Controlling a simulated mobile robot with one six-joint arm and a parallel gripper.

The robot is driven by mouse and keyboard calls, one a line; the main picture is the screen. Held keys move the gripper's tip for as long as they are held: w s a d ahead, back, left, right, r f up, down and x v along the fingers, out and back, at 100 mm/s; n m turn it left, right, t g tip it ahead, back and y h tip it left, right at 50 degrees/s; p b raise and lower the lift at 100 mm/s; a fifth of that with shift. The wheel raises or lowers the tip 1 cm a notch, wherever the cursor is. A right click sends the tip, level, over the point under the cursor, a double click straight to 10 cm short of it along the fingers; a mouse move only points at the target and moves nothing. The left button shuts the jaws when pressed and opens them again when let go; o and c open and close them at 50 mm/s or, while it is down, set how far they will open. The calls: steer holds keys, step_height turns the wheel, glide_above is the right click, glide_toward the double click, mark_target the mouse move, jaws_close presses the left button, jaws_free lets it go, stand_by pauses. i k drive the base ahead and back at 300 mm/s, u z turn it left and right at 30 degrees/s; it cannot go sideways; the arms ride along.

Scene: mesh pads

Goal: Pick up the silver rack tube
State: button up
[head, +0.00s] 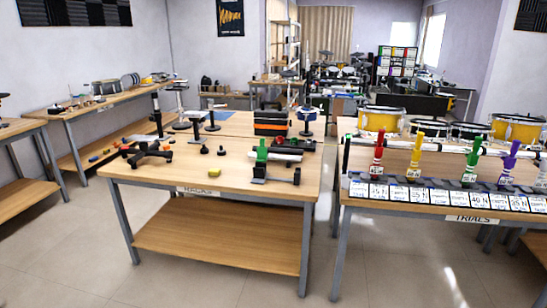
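A long pale silver tube with dark clamps (450,148) runs left to right above the right-hand table, behind a row of coloured upright handles; it looks most like the rack tube. A short pale bar (288,157) lies on the left table among dark parts, and I cannot tell if it is also a tube. My gripper is not in view.
White labelled cards (440,195) line the right table's front. Floor (400,265) is clear in front.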

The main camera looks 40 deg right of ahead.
mark_target(283, 157)
steer(key=i, duration=0.85)
